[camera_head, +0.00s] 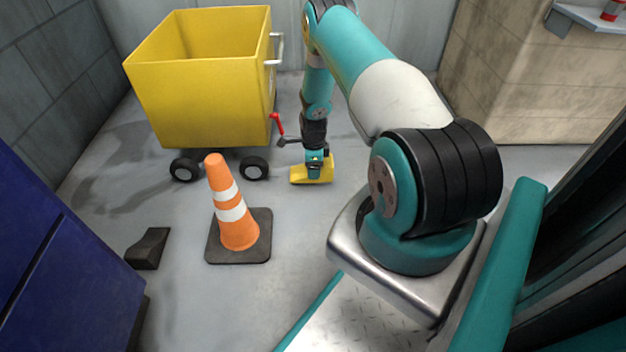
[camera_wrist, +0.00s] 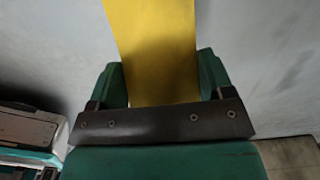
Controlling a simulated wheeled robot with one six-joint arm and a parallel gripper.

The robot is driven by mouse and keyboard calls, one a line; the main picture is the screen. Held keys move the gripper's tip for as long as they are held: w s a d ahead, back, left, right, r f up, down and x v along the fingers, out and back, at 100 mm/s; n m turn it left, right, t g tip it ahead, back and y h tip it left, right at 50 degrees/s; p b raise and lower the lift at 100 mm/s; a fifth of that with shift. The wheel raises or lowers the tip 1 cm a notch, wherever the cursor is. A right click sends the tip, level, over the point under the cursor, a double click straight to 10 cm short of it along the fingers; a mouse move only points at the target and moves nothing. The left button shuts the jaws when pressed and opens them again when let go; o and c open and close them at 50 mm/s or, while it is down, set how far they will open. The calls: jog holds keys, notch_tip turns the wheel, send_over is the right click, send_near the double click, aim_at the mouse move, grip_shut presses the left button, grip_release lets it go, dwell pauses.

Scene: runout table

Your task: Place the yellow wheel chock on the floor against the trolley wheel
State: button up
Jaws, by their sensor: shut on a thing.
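The yellow wheel chock (camera_head: 325,172) is at floor level, right of the yellow trolley (camera_head: 205,113). My gripper (camera_head: 314,170) points down and is shut on the chock. In the wrist view the yellow chock (camera_wrist: 152,50) sits between the green fingers of my gripper (camera_wrist: 163,84). The trolley's nearer right wheel (camera_head: 254,168) is left of the chock, with a gap of bare floor between them. The nearer left wheel (camera_head: 185,169) is further left. Whether the chock touches the floor or is just above it, I cannot tell.
An orange and white cone (camera_head: 236,215) stands on a dark base in front of the trolley. A dark wedge (camera_head: 148,248) lies by the blue cabinet (camera_head: 55,255). A red-handled lever (camera_head: 277,126) projects from the trolley's right side. Floor right of the chock is clear.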

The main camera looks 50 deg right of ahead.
jog(key=shift+f+b, duration=1.2)
jog(key=shift+f, duration=0.9)
jog(key=shift+f, duration=0.2)
jog(key=o, duration=1.1)
jog(key=shift+r, duration=0.15)
